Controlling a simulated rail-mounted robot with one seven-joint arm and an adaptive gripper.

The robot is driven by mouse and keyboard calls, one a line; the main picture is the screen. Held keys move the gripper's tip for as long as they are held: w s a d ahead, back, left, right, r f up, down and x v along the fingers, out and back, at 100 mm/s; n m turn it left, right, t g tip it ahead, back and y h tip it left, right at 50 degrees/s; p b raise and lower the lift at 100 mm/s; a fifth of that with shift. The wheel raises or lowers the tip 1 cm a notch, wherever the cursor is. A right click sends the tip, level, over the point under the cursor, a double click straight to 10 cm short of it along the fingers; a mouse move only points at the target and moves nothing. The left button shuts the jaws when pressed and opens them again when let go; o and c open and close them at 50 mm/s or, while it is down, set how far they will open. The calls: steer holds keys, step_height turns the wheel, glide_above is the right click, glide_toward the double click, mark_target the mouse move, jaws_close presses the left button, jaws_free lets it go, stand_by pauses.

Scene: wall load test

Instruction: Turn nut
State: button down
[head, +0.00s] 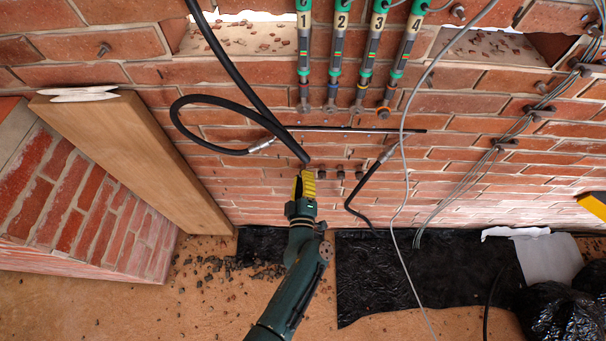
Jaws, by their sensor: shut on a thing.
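My gripper (307,182), with yellow fingers, reaches up to the brick wall in the middle of the head view. It is shut at the left end of a short row of dark nuts or bolt ends. Several of these stick out of the wall to the right of my fingers, one nut (340,174) among them. The piece between my fingers is hidden by them, so its shape and turn cannot be seen. A thick black hose (245,87) comes down from the top and ends in view right at my fingertips.
Gauges numbered 1 to 4 (303,45) hang above. A thin dark rod (360,129) and a looped hose (176,122) lie close by. A grey cable (402,150) hangs to the right. A wooden beam (135,160) leans left. Rubble and black sheeting (420,265) cover the floor.

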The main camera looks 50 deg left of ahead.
steer(key=c, duration=1.3)
jaws_free()
steer(key=n, duration=0.6)
steer(key=shift+n, duration=0.3)
steer(key=n, duration=1.1)
steer(key=shift+n, duration=0.3)
